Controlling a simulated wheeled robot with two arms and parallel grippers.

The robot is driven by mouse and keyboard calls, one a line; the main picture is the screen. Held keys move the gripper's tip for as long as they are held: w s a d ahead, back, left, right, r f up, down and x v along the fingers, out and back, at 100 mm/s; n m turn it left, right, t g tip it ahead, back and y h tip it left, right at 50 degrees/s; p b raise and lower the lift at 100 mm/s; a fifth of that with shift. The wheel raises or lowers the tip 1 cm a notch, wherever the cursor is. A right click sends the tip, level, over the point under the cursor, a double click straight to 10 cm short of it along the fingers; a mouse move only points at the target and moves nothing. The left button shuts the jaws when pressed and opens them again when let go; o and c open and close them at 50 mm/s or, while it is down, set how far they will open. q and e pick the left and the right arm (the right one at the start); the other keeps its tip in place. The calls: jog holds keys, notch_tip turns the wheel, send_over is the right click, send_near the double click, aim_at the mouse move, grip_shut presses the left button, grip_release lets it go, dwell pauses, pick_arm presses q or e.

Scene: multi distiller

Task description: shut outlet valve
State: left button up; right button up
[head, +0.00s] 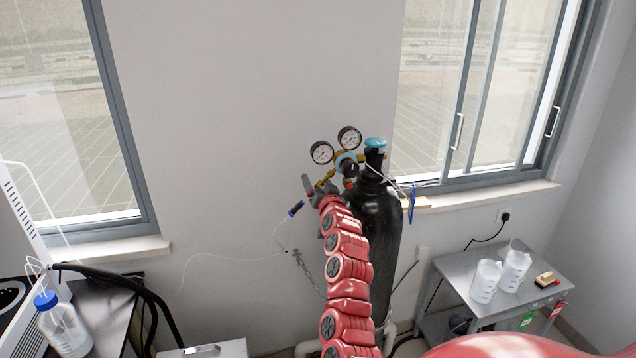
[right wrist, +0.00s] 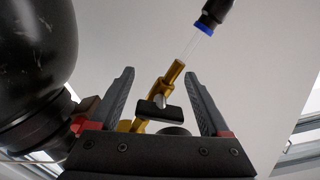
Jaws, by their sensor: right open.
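The outlet valve shows in the right wrist view as a brass fitting (right wrist: 171,78) with a small dark handle (right wrist: 152,110) set crosswise to the brass outlet pipe. My right gripper (right wrist: 160,73) is open. Its two dark fingers stand one on each side of the fitting and handle, and no contact with the handle is visible. In the head view my right gripper (head: 311,188) is at the regulator, left of the black gas cylinder (head: 378,225), and partly hides the outlet. Two round gauges (head: 349,138) sit above it. My left gripper is not in view.
A clear tube with a blue collar (right wrist: 205,28) runs from the outlet. The cylinder's cyan top knob (head: 375,143) is close on the right. A metal cart (head: 455,272) with plastic jugs (head: 486,281) stands at right.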

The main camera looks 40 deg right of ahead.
grip_shut()
jog(key=shift+f+m+b, duration=0.15)
jog(key=shift+m+b, duration=0.15)
jog(key=shift+b, duration=0.05)
jog(key=shift+m, duration=1.3)
grip_release()
